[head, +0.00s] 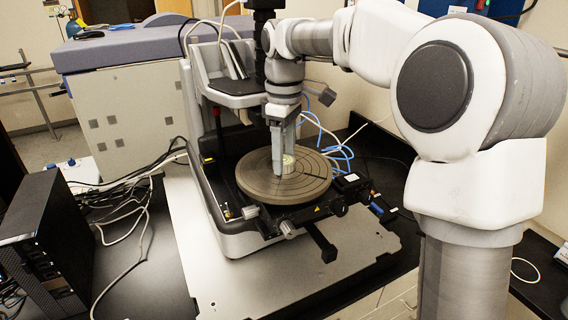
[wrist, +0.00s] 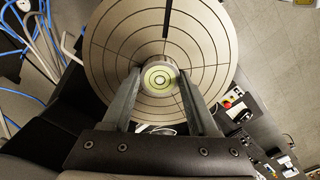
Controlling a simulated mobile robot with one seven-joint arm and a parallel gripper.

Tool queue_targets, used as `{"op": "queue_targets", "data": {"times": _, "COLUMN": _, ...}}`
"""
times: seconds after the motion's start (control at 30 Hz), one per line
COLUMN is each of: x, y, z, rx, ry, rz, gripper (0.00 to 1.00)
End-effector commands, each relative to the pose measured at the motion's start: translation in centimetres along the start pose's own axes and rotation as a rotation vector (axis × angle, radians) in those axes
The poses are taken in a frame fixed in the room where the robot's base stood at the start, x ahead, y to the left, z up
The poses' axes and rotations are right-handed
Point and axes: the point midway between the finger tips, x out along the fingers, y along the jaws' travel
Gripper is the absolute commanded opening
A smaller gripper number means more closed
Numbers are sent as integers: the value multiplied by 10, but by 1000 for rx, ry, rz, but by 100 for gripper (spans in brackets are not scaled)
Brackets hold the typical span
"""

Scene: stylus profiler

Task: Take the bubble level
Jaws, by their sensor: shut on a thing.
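The bubble level (wrist: 160,79) is a small round disc with a pale metal rim and a yellow-green centre. In the wrist view it sits between my gripper's two fingers (wrist: 162,92), near the middle of the round stage (wrist: 100,50). In the head view the bubble level (head: 289,163) shows as a small pale cylinder beside the fingertips, partly hidden by a finger. My gripper (head: 283,165) points down over the stage (head: 255,180) and is shut on the bubble level. I cannot tell whether the level still touches the stage.
The profiler's frame (head: 205,190) and column stand close behind and left of my gripper. Stage knobs and a black bar (head: 322,243) stick out in front. Blue and white cables (head: 335,150) lie behind. A black box (head: 45,240) and loose cables lie at left.

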Motion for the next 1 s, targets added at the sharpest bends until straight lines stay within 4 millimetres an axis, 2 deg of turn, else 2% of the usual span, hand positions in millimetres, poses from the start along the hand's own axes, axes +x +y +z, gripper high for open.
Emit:
{"op": "queue_targets", "data": {"times": 0.03, "x": 0, "y": 0, "z": 0, "rx": 0, "ry": 0, "rz": 0, "gripper": 21}}
{"op": "queue_targets", "data": {"times": 0.13, "x": 0, "y": 0, "z": 0, "rx": 0, "ry": 0, "rz": 0, "gripper": 3}}
{"op": "queue_targets", "data": {"times": 0.17, "x": 0, "y": 0, "z": 0, "rx": 0, "ry": 0, "rz": 0, "gripper": 0}}
{"op": "queue_targets", "data": {"times": 0.53, "x": -8, "y": 0, "z": -1, "rx": 0, "ry": 2, "rz": 2, "gripper": 0}}
{"op": "queue_targets", "data": {"times": 0.67, "x": -22, "y": 0, "z": -1, "rx": -1, "ry": 3, "rz": 3, "gripper": 0}}
{"op": "queue_targets", "data": {"times": 0.77, "x": -41, "y": 0, "z": -1, "rx": -1, "ry": 3, "rz": 4, "gripper": 0}}
{"op": "queue_targets", "data": {"times": 1.0, "x": -72, "y": -10, "z": 54, "rx": 5, "ry": 1, "rz": 4, "gripper": 0}}
